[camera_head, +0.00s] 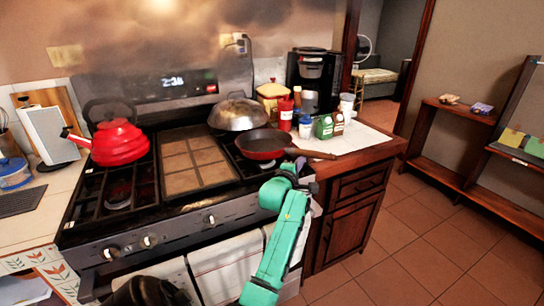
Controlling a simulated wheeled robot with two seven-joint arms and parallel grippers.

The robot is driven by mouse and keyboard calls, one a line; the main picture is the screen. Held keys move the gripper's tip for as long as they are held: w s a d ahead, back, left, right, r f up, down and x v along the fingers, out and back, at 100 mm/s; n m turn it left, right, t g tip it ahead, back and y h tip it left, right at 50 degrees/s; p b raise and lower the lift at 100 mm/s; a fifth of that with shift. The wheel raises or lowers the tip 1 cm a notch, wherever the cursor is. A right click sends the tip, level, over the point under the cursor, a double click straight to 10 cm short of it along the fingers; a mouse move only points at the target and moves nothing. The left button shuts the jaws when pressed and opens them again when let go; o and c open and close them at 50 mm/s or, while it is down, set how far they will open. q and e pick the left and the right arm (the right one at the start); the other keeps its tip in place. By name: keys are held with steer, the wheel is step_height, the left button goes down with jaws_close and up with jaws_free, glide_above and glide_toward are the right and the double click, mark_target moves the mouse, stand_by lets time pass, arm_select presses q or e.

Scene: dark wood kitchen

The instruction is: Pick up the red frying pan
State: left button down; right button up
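The red frying pan (263,143) sits on the right side of the stove top. Its inside is dark, and its brown handle points right past the stove edge over the counter. A green arm of mine (278,245) rises from the bottom middle, with its upper end just below the handle in the picture. I see no fingers there and cannot tell whether it touches the handle. A dark rounded shape at the bottom left edge looks like my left gripper (146,292). It is cut off, well away from the pan, and its fingers cannot be made out. My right gripper does not show.
A silver domed wok or lid (238,114) stands directly behind the pan. A red kettle (118,142) is on the left burners. Bottles (286,112), small cartons (324,127) and a coffee maker (312,70) crowd the right counter. The tiled floor (440,235) at right is clear.

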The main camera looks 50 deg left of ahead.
arm_select(q)
steer(key=shift+r, duration=0.1)
steer(key=c, duration=0.7)
jaws_free()
